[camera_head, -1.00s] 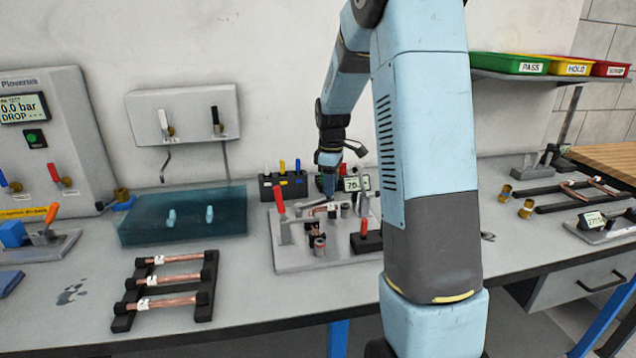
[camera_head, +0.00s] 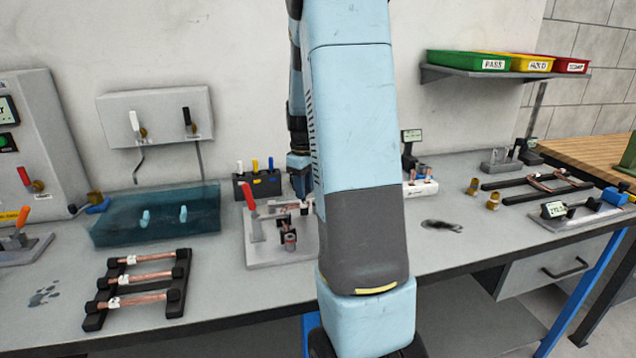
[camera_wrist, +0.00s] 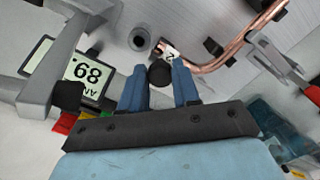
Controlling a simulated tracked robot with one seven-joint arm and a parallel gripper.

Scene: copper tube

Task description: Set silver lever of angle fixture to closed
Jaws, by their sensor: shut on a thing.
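In the wrist view, the two blue fingers of my gripper (camera_wrist: 158,70) are shut on a round black knob (camera_wrist: 160,75). Whatever carries the knob is hidden behind it. Just beyond are a metal plate (camera_wrist: 205,20) and a bent copper tube (camera_wrist: 237,50) with a white tag. In the head view, the fixture plate (camera_head: 262,248) with a red-handled lever (camera_head: 249,197) shows left of my arm.
A teal tray (camera_head: 150,222) and a black rack with copper tubes (camera_head: 140,283) lie left of the fixture. A black block with coloured handles (camera_head: 258,187) stands behind it. Colored bins (camera_head: 515,62) sit on a shelf.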

